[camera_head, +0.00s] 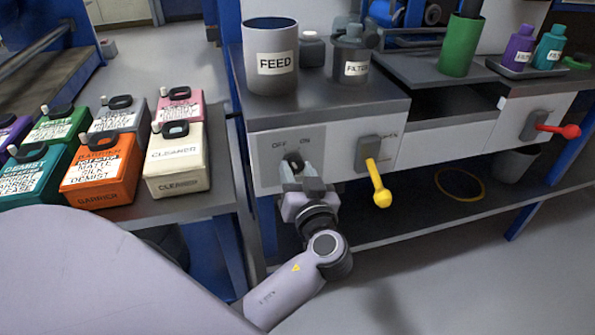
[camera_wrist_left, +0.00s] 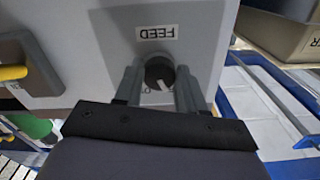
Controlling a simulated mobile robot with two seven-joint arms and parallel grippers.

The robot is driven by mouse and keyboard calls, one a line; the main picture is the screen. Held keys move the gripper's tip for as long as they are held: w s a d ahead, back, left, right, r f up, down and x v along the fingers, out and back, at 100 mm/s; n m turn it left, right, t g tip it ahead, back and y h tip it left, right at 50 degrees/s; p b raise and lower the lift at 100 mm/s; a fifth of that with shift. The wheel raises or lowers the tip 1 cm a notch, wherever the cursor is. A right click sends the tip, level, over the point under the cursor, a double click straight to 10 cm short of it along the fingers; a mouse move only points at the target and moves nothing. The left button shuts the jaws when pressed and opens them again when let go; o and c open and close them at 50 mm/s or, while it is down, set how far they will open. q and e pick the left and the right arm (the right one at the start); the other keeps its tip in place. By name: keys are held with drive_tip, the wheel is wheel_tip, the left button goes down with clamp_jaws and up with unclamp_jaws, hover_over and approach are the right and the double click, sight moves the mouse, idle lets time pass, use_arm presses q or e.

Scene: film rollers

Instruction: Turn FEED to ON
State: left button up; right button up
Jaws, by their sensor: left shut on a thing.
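The FEED knob (camera_wrist_left: 159,71) is a dark round knob with a white pointer line on the grey front panel (camera_head: 345,140). In the left wrist view, which is upside down, the line slants to the lower right. A FEED label (camera_wrist_left: 157,32) shows beside it there. In the head view, OFF and ON are printed above the knob, OFF left and ON right; my gripper largely hides it. My left gripper (camera_head: 302,174) is shut on the knob, one finger on each side. My right gripper is not in view.
A yellow-handled lever (camera_head: 378,185) sticks out right of the knob, and a red-handled one (camera_head: 555,130) farther right. A FEED pot (camera_head: 271,60) stands on the bench above.

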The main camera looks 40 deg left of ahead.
use_arm(q)
drive_tip(key=shift+r+m+p, duration=0.15)
drive_tip(key=shift+m+p, duration=0.35)
drive_tip(key=shift+m, duration=0.7)
drive_tip(key=m+p, duration=0.1)
drive_tip(key=m, duration=0.1)
drive_tip(key=shift+m, duration=0.3)
drive_tip(key=m+p, duration=0.2)
drive_tip(key=shift+a+r+m, duration=0.1)
drive_tip(key=shift+m, duration=0.2)
drive_tip(key=shift+m+p, duration=0.5)
drive_tip(key=shift+m, duration=1)
drive_tip(key=shift+p, duration=0.3)
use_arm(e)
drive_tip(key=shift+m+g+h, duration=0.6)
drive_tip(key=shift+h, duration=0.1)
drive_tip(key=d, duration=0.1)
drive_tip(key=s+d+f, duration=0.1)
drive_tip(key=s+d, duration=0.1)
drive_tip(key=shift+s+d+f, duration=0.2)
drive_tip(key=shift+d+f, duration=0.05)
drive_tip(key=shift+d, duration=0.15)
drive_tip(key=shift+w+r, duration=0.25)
use_arm(q)
drive_tip(key=o, duration=1.1)
drive_tip(key=shift+c, duration=0.2)
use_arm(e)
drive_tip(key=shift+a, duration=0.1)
